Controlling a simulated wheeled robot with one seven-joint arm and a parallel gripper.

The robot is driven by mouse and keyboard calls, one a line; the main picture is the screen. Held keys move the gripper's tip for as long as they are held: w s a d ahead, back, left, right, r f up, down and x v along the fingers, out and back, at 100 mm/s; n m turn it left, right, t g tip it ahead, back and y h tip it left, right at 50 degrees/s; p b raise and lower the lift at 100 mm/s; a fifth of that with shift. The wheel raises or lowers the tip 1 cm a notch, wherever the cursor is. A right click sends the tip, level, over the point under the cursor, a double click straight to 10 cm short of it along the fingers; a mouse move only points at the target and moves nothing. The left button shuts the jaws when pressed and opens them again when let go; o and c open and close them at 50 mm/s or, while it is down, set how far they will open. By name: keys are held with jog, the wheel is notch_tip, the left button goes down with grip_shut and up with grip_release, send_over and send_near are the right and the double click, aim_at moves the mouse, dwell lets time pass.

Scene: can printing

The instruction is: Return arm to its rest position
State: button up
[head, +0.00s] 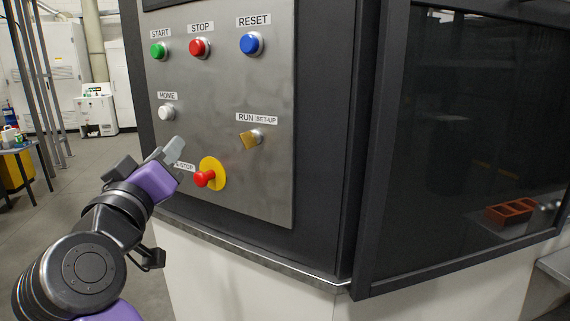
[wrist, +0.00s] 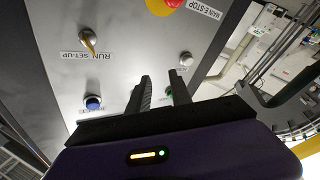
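My gripper (head: 165,152) is in front of the lower left of the grey control panel (head: 220,90), just left of the red E-stop button (head: 205,178) on its yellow disc, and covers part of its label. In the wrist view my gripper (wrist: 161,88) has its two dark fingers apart, with nothing between them. That view shows the panel upside down, with the RUN/SET-UP knob (wrist: 87,40) at left and the blue button (wrist: 93,102) below it. I cannot tell the exact gap between fingers and panel.
The panel bears green START (head: 158,50), red STOP (head: 199,47), blue RESET (head: 252,43) and white HOME (head: 167,113) buttons. A metal ledge (head: 265,262) runs below it. A dark glass door (head: 470,130) stands at right. Open floor (head: 90,190) lies at left, beside a table (head: 15,150).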

jog(key=s+d+f+n+y, duration=0.1)
jog(key=d+f+y, duration=0.15)
jog(key=f, duration=0.45)
jog(key=s+d+f+n+y, duration=0.1)
jog(key=s+f+n+y, duration=0.15)
jog(key=f, duration=0.35)
jog(key=s+d+f+g+y, duration=0.1)
jog(key=s+d+f, duration=0.3)
jog(key=d+f, duration=0.15)
jog(key=s+d+f+g+y, duration=0.1)
jog(key=s+d+f+y, duration=0.1)
jog(key=s+d+f, duration=0.4)
jog(key=s+d+f+m+g+h, duration=0.1)
jog(key=s+d+f+m+h, duration=0.3)
jog(key=s+d, duration=0.8)
jog(key=s+d+f+m+g+h, duration=0.2)
jog(key=s+d+f+m+h, duration=0.2)
jog(key=s+d, duration=0.9)
jog(key=s+f+m, duration=0.2)
jog(key=s+f, duration=0.2)
jog(key=s, duration=0.3)
jog(key=shift+d+f, duration=0.2)
jog(key=shift+s, duration=0.1)
